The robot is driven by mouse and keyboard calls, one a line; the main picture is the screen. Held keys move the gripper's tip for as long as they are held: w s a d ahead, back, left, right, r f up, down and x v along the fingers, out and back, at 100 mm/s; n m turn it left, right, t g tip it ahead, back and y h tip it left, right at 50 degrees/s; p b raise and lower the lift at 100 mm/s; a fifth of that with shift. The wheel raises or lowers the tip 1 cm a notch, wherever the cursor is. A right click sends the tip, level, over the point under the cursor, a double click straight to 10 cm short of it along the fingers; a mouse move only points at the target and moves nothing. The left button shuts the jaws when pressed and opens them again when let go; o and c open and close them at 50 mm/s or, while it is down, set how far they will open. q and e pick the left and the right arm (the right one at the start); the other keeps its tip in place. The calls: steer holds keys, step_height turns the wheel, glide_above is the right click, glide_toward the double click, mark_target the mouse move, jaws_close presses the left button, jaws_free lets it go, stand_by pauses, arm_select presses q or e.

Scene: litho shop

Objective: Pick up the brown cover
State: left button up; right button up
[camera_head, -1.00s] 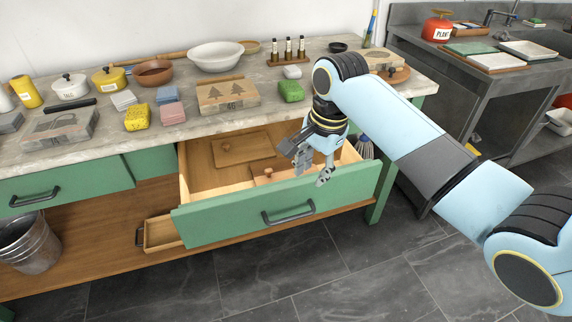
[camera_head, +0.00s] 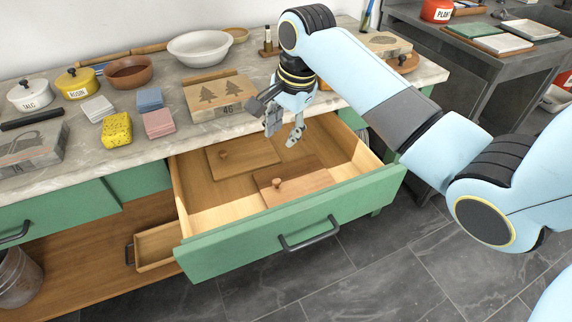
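Two brown wooden covers with round knobs lie in the open green drawer (camera_head: 290,238). The rear-left brown cover (camera_head: 255,157) lies toward the back of the drawer. The front-right brown cover (camera_head: 305,180) lies nearer the drawer front, with its knob toward its left side. I cannot tell from the picture which one the task means. My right gripper (camera_head: 283,138) hangs above the back right part of the drawer, fingers pointing down, open and empty, apart from both covers. My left gripper is not in view.
The stone counter (camera_head: 215,125) above the drawer holds a tree-pattern block (camera_head: 222,97), a yellow sponge (camera_head: 117,130), stacked pads, bowls and pots. A grey sink bench (camera_head: 470,80) stands at right.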

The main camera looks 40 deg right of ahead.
steer(key=s+b+x, duration=0.1)
steer(key=b+x, duration=0.4)
steer(key=x, duration=0.1)
steer(key=b, duration=0.2)
glide_above(277, 180)
steer(key=s, duration=0.1)
step_height(277, 180, down, 6)
steer(key=shift+s+r, duration=0.1)
steer(key=b+x, duration=0.1)
steer(key=x, duration=0.4)
steer(key=shift+d+f, duration=0.15)
steer(key=shift+f, duration=0.3)
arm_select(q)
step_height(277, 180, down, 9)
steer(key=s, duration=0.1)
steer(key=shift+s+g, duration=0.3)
arm_select(e)
steer(key=shift+c, duration=0.3)
jaws_close()
